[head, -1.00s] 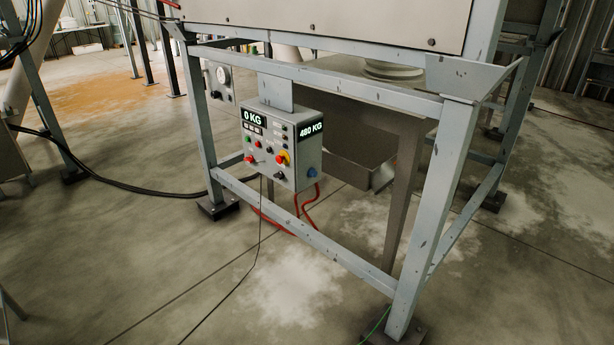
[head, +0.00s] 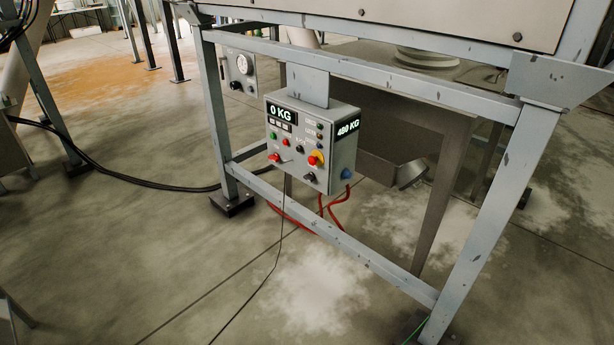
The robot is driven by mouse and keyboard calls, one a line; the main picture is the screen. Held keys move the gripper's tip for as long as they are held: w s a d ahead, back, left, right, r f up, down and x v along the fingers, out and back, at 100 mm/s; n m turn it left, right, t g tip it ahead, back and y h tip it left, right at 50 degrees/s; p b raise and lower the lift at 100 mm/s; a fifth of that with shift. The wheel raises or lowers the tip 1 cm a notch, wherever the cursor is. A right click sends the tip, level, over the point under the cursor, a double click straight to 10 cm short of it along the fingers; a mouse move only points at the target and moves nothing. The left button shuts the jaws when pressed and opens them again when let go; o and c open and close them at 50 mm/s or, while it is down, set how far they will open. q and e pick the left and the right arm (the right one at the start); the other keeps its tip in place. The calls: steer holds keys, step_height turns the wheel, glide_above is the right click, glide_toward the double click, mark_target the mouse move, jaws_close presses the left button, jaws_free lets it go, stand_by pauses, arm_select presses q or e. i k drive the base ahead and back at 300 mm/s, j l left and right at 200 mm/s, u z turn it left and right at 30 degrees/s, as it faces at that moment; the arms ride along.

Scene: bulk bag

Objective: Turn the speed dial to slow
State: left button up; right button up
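A grey control box (head: 341,166) hangs from the steel frame in the middle of the head view. Its front has a display reading 0 KG (head: 282,113), small buttons and lamps, a red knob on a yellow base (head: 316,159), and a black knob (head: 308,177) low on the right. A smaller box behind the frame has a round gauge (head: 243,64) and a dark knob (head: 236,86). The labels are too small to read, so I cannot tell which knob is the speed dial or its setting. Neither gripper is in view.
The grey frame's low front rail (head: 330,242) crosses below the control box, and an upright leg (head: 480,215) stands at right. Red hoses (head: 338,208) and black cables (head: 130,182) lie on the floor. The concrete floor in front is mostly clear.

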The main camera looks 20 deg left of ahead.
mark_target(310, 178)
steer(key=i+j, duration=0.15)
steer(key=j, duration=0.3)
steer(key=i+j+z, duration=0.15)
steer(key=j, duration=0.75)
steer(key=i+j+z, duration=0.15)
steer(key=j, duration=0.35)
steer(key=i+j, duration=0.1)
steer(key=j, duration=0.35)
steer(key=i+j, duration=0.1)
steer(key=j, duration=0.4)
steer(key=i+j, duration=0.1)
steer(key=j, duration=0.8)
steer(key=i+z, duration=0.05)
steer(key=i, duration=0.05)
